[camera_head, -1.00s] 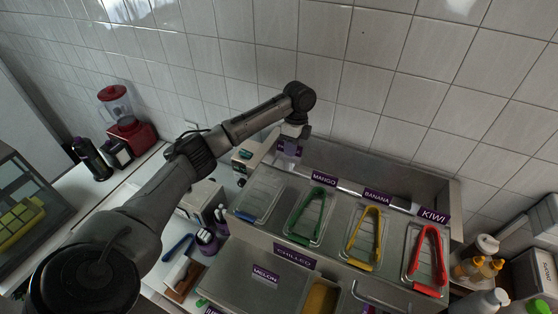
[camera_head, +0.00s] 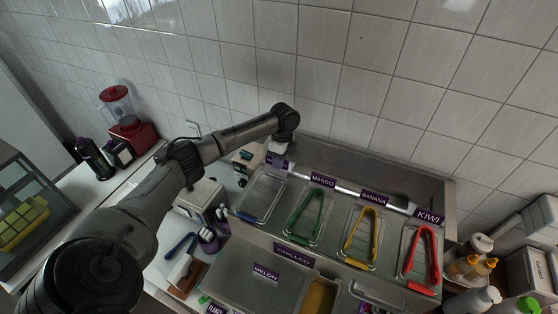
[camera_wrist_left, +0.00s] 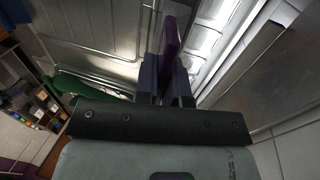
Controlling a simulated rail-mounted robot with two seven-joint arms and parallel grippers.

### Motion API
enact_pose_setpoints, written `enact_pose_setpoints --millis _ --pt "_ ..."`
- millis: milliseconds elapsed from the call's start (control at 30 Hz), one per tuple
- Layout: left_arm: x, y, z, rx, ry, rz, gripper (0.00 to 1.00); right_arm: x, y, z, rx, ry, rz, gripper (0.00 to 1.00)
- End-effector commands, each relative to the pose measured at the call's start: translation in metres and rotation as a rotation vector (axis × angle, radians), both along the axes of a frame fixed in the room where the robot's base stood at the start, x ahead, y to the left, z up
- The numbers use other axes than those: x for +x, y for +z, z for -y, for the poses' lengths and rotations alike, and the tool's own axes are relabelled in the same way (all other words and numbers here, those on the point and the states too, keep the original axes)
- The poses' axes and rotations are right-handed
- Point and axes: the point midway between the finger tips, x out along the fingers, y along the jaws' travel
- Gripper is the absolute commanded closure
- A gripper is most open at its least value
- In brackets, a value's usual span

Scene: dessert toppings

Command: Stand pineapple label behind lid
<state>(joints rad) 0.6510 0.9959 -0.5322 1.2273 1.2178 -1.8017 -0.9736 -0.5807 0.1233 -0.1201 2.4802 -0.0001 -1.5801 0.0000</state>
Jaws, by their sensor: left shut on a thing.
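My left gripper (camera_head: 278,158) is at the back left corner of the steel topping station, just behind the leftmost clear lid (camera_head: 262,196). It is shut on a purple label, which I take to be the pineapple label (camera_wrist_left: 170,36); its text cannot be read. In the left wrist view the label stands on edge between the two dark fingers (camera_wrist_left: 166,80). From these views I cannot tell whether it touches the rail. My right gripper is not in view.
The mango label (camera_head: 322,180), banana label (camera_head: 374,197) and kiwi label (camera_head: 429,216) stand along the back rail behind their lids. Green tongs (camera_head: 305,216), yellow tongs (camera_head: 361,238) and red tongs (camera_head: 422,258) lie on those lids. A tiled wall rises behind.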

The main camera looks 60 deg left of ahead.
Motion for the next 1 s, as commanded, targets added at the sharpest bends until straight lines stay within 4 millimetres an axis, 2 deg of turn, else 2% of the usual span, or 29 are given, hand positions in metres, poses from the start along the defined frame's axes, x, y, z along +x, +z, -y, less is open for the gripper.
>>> enact_pose_setpoints --millis 533,567,800,1000 --pt "0.000 -0.011 0.000 0.001 0.001 0.001 1.00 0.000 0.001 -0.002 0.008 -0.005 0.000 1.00" --pt "0.000 -0.011 0.000 0.001 0.001 0.001 0.88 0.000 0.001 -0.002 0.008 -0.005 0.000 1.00" --pt "0.000 -0.011 0.000 0.001 0.001 0.001 0.65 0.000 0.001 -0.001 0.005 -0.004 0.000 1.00" --pt "0.000 -0.011 0.000 0.000 0.000 0.000 0.64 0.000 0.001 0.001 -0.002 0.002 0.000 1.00"
